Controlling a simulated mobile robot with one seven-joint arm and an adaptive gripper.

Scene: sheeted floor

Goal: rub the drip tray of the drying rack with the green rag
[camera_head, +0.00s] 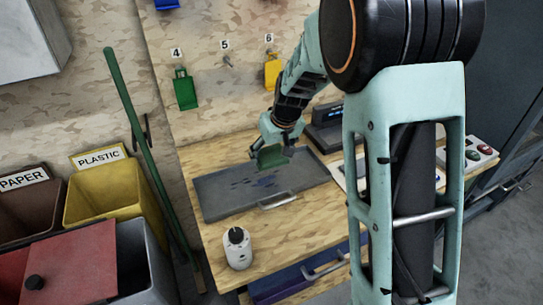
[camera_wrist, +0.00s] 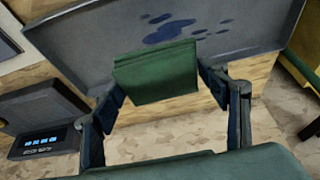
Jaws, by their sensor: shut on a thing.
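The drip tray (camera_head: 305,174) is a flat dark grey tray with a metal handle at its front, lying on a wooden bench. It also shows in the wrist view (camera_wrist: 85,48). Dark blue wet spots (camera_wrist: 172,30) mark its middle; they show in the head view too (camera_head: 262,182). My gripper (camera_head: 272,148) is shut on the green rag (camera_head: 270,158), a folded block between the fingers in the wrist view (camera_wrist: 155,75). The rag is over the tray's far part, beside the spots. I cannot tell whether it touches the tray. No drying rack is recognisable.
A dark device with a lit display (camera_head: 326,127) stands behind the tray at right. A button box (camera_head: 476,152) is further right. A green pole (camera_head: 140,135) leans left, near the yellow plastic bin (camera_head: 105,195).

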